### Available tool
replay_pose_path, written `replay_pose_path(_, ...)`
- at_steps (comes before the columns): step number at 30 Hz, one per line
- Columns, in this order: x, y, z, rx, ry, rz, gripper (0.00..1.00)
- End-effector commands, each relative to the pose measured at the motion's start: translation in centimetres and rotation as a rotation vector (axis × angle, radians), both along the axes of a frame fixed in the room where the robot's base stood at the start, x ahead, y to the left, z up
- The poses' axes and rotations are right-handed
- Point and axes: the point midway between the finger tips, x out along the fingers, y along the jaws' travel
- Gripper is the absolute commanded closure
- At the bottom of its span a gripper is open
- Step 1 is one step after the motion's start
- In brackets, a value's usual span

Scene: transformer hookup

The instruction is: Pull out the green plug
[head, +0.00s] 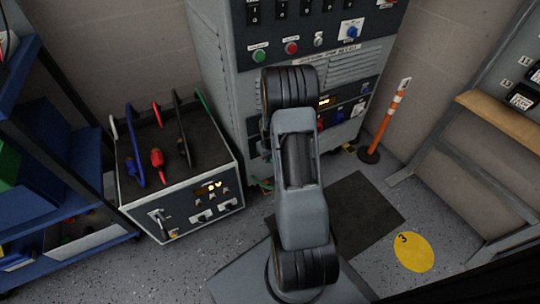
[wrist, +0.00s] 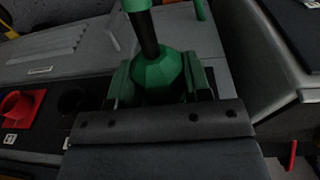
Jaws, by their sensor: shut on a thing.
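The green plug (wrist: 158,74) is in the middle of the wrist view, with a faceted green body and a dark neck running up to a green upper part. My gripper (wrist: 159,84) is shut on the plug's body, one finger on each side. The lower end of the plug is hidden by the gripper, so I cannot tell whether it sits in a socket. In the head view my arm hides the gripper and the plug.
A red socket (wrist: 20,108) and a dark socket (wrist: 72,102) lie left of the plug. The tall grey cabinet (head: 215,55) stands behind my arm. A box with coloured cables (head: 205,205) is at left, an orange post (head: 388,120) at right.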

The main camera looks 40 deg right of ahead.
Motion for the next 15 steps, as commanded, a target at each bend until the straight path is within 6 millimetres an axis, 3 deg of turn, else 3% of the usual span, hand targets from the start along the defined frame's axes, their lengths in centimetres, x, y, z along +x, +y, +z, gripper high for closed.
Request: replay_pose_path(15, 0.06, 0.15, -0.32, -0.145, 0.015, 0.003, 0.84)
